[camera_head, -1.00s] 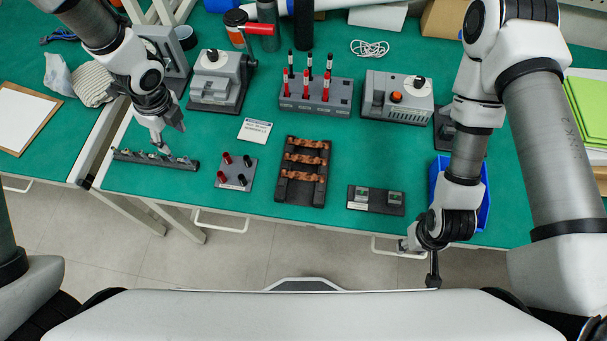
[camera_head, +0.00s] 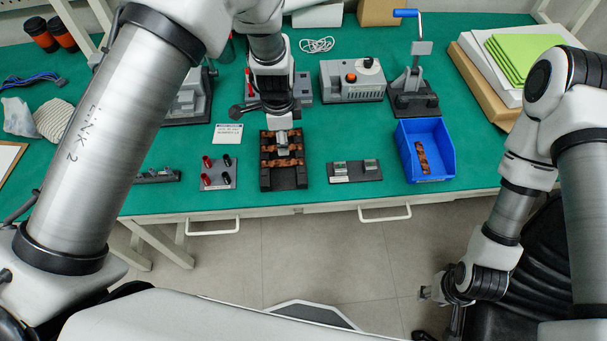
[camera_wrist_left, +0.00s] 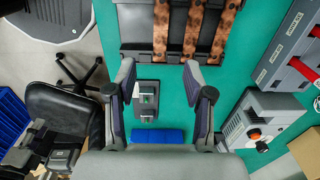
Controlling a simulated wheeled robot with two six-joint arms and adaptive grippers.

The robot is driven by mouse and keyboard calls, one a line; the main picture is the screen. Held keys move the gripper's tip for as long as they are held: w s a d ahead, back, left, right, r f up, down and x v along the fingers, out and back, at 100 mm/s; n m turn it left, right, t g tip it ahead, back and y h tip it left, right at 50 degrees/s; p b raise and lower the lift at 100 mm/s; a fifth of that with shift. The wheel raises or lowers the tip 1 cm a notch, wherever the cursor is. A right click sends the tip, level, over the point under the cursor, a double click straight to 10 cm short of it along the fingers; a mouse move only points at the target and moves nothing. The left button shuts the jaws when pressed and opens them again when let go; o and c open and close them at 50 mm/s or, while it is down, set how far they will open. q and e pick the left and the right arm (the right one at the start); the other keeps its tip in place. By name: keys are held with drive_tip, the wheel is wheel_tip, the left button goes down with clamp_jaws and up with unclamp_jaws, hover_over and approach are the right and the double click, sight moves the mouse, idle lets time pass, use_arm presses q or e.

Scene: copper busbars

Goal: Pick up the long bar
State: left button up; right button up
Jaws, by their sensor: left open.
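Several copper bars lie crosswise on a black rack (camera_head: 283,184) at the middle of the bench. In the left wrist view three copper bars (camera_wrist_left: 193,30) show at the top, lying side by side; I cannot tell which is longest. My left gripper (camera_head: 282,142) is over the far part of the rack and hides part of the bars. In the left wrist view its fingers (camera_wrist_left: 160,75) are spread, with nothing between them and the bars beyond the tips. My right gripper (camera_head: 430,293) hangs off the bench at the lower right; its jaws are too small to read.
A blue bin (camera_head: 440,173) with a copper piece (camera_head: 422,157) stands at the right. A block fixture (camera_head: 355,170) is right of the rack, a post board (camera_head: 218,175) left. A grey box (camera_head: 352,80) and a blue-handled press (camera_head: 412,85) stand behind.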

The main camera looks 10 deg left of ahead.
sight(283, 163)
use_arm(q)
drive_tip(key=f, duration=0.3)
drive_tip(key=f+p, duration=0.1)
drive_tip(key=f, duration=0.5)
drive_tip(key=shift+a+p, duration=0.3)
drive_tip(key=shift+p, duration=0.05)
drive_tip(key=shift+w+f, duration=0.15)
drive_tip(key=shift+f, duration=0.05)
drive_tip(key=shift+f, duration=0.2)
clamp_jaws()
